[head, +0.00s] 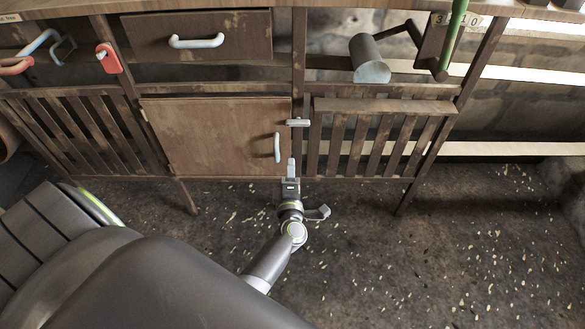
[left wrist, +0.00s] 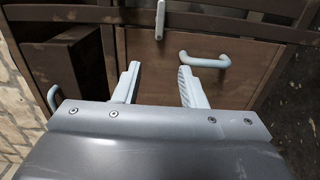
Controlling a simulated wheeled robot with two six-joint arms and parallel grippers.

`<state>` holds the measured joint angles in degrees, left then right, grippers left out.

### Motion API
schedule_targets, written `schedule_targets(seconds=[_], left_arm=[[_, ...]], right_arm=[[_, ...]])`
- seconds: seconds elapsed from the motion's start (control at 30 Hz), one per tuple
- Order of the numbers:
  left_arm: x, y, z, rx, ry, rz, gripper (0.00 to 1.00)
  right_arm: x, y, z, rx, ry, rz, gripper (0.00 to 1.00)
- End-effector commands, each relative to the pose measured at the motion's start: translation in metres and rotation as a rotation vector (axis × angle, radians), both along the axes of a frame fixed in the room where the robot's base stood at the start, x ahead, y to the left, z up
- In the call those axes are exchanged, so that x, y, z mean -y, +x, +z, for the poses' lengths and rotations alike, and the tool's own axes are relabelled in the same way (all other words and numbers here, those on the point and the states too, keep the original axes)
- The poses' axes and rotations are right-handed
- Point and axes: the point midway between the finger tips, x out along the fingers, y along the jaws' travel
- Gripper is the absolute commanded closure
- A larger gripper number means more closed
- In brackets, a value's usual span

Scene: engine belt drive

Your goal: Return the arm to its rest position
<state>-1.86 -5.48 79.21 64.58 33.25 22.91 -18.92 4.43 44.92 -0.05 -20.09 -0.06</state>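My left gripper (head: 291,165) is in front of the lower edge of the wooden workbench cabinet, just below and right of the cabinet door's handle. In the left wrist view my left gripper (left wrist: 159,62) has its two pale fingers apart with nothing between them. The brown cabinet door (head: 210,135) looks shut. Its grey handle (head: 277,148) and a small grey latch (head: 298,122) also show in the left wrist view, as the handle (left wrist: 205,62) and the latch (left wrist: 160,20), both beyond the fingertips. My right gripper is not in view.
Above the door is a drawer (head: 240,28) with a pale handle. A grey cylinder on a crank (head: 370,62) and a green rod (head: 453,35) are at the upper right. A slatted panel (head: 375,135) is right of the door. The speckled floor (head: 430,260) is clear at the lower right.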

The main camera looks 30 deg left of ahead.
Motion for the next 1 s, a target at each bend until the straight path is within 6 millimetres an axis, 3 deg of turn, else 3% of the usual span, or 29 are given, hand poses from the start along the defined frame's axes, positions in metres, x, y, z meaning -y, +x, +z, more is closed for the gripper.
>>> schedule_targets(seconds=[0.3, 0.37, 0.47, 0.57, 0.7, 0.83, 1.0], left_arm=[[0.001, -0.002, -0.006, -0.032, 0.028, -0.02, 0.63], [0.004, -0.007, -0.017, -0.088, 0.077, -0.055, 0.63], [0.013, -0.025, -0.054, -0.259, 0.223, -0.171, 0.63], [0.022, -0.064, -0.111, -0.508, 0.412, -0.351, 0.63], [0.027, -0.143, -0.186, -0.836, 0.627, -0.617, 0.63], [0.022, -0.229, -0.237, -1.1, 0.769, -0.856, 0.63], [0.007, -0.343, -0.274, -1.383, 0.895, -1.148, 0.63]], right_arm=[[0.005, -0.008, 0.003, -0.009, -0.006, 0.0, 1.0], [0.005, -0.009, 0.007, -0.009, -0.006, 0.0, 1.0], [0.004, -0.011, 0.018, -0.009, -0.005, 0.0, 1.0], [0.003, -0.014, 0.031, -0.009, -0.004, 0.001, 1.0], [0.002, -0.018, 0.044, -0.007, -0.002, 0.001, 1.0], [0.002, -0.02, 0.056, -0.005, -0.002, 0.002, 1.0], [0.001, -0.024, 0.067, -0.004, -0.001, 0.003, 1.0]])
